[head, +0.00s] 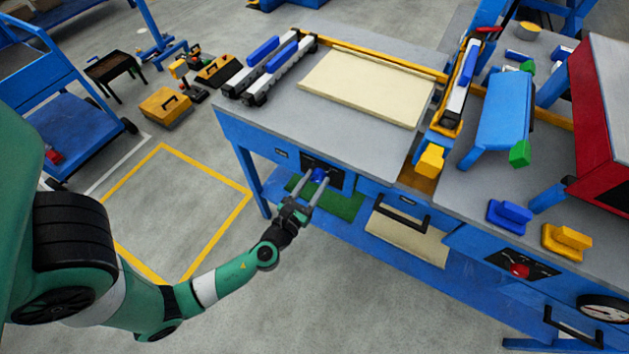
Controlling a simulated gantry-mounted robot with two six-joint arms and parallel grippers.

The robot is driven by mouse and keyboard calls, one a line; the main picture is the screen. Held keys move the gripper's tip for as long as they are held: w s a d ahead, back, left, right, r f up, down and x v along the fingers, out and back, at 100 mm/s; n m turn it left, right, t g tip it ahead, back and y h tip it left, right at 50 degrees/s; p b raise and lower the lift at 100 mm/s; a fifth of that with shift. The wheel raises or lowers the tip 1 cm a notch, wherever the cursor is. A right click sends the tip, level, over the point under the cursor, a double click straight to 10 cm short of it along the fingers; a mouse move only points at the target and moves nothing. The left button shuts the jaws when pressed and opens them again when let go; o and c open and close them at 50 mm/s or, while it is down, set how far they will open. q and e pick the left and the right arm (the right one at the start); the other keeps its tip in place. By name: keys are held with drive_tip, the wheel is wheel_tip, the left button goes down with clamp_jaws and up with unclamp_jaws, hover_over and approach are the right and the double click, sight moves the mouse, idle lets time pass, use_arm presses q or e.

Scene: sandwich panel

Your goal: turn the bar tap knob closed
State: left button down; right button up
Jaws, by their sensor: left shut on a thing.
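A small blue knob (319,175) sits on a dark plate (335,171) on the front of the blue workbench, below the grey top. My left gripper (317,182) reaches it from the front, its two pale fingers on either side of the knob and shut on it. The fingers partly hide the knob, so its turn angle cannot be told. A red knob (519,271) sits on another dark plate at the lower right, apart from the gripper. My right gripper is not in view.
A cream panel (366,86) lies on the grey benchtop (290,109). A black drawer handle (401,214) juts out right of the gripper. A gauge (606,308) is at the lower right.

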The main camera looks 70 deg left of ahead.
use_arm(q)
drive_tip(key=shift+n, duration=0.3)
drive_tip(key=shift+n+b, duration=3.45)
drive_tip(key=shift+n, duration=5.25)
drive_tip(key=shift+r, duration=0.1)
drive_tip(key=shift+c, duration=1.8)
unclamp_jaws()
drive_tip(key=shift+d, duration=0.1)
